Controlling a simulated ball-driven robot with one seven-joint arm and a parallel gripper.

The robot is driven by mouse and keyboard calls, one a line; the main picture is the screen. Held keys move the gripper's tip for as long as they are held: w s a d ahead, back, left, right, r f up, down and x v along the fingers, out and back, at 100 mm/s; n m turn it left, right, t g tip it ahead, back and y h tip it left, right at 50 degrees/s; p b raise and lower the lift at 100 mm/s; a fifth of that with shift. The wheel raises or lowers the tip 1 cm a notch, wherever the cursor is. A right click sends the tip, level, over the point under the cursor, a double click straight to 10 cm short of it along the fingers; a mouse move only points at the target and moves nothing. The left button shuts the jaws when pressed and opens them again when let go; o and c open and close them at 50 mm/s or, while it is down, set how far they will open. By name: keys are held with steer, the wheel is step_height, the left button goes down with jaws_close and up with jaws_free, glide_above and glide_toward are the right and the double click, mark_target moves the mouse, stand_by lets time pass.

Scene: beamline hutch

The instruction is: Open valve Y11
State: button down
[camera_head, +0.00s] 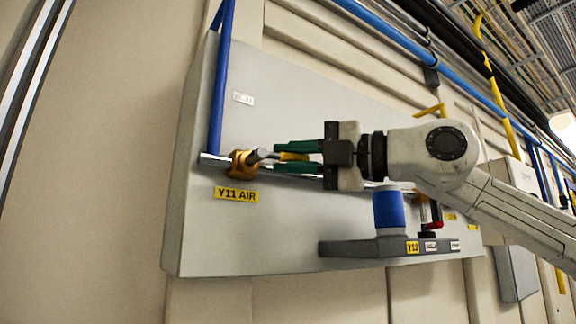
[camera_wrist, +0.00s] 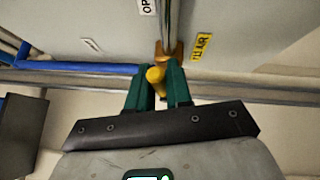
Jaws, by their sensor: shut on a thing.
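Valve Y11 (camera_head: 240,164) is a brass body on a horizontal metal pipe, just above the yellow "Y11 AIR" label (camera_head: 237,194). In the wrist view the brass body (camera_wrist: 170,50) sits beyond my fingertips. A yellow handle (camera_head: 294,157) points right from the valve, roughly along the pipe. My gripper (camera_head: 296,157) comes from the right with its green fingers above and below the handle, shut on it. In the wrist view the yellow handle (camera_wrist: 155,76) shows between the two green fingers. The fingers hide part of the handle.
A grey shelf (camera_head: 345,248) below and right of the gripper holds a blue-and-white cylinder (camera_head: 389,209) and a Y13-like label (camera_head: 412,247). A blue pipe (camera_head: 221,90) rises at the panel's left. A red-handled item (camera_head: 436,213) stands behind my arm. The panel below the label is bare.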

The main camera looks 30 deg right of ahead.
steer(key=shift+f+b, duration=0.35)
steer(key=shift+f+m+b, duration=0.1)
steer(key=shift+m+b, duration=0.2)
steer(key=shift+b, duration=0.1)
steer(key=shift+t+b, duration=0.3)
steer(key=shift+b, duration=0.2)
steer(key=c, duration=1.1)
jaws_free()
steer(key=shift+m, duration=0.3)
